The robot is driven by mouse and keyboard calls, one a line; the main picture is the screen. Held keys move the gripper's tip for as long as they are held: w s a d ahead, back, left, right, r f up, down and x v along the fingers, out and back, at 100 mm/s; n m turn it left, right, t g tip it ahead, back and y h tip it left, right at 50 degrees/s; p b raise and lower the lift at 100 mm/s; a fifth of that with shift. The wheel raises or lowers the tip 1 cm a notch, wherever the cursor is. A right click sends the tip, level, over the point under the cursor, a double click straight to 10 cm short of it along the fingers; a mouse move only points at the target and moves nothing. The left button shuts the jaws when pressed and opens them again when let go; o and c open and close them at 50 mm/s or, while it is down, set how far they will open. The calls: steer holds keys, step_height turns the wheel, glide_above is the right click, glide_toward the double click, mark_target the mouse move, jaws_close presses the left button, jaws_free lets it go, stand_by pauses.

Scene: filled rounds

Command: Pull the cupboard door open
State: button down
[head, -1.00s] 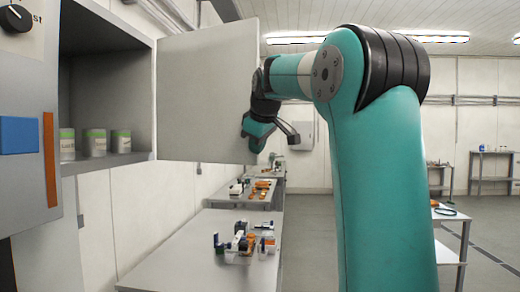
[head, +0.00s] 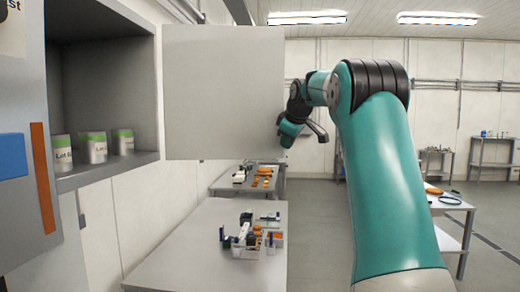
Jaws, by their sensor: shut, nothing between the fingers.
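The cupboard (head: 105,172) is at the left with its inside showing. Its pale grey door (head: 222,90) stands wide open, extending from the cupboard's right side. Several white jars with green bands (head: 92,148) stand on the cupboard's floor. My gripper (head: 304,130) is just right of the door's free edge, near its lower corner. It is shut and holds nothing. Its fingertips are hard to make out, and no handle shows on the visible door face.
A grey bench (head: 180,258) with small parts on it runs below the door. A panel with a blue block (head: 12,156) and an orange strip (head: 43,177) is at the near left. A table (head: 450,212) stands at the right, with open floor around it.

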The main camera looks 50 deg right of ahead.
steer(key=shift+a, duration=0.1)
stand_by(0.3)
steer(key=s+a+r+b, duration=0.1)
steer(key=s+a+r, duration=0.1)
steer(key=s+r, duration=0.6)
steer(key=shift+s+a, duration=0.15)
steer(key=shift+s, duration=0.45)
steer(key=shift+f+b, duration=0.1)
steer(key=shift+b, duration=0.2)
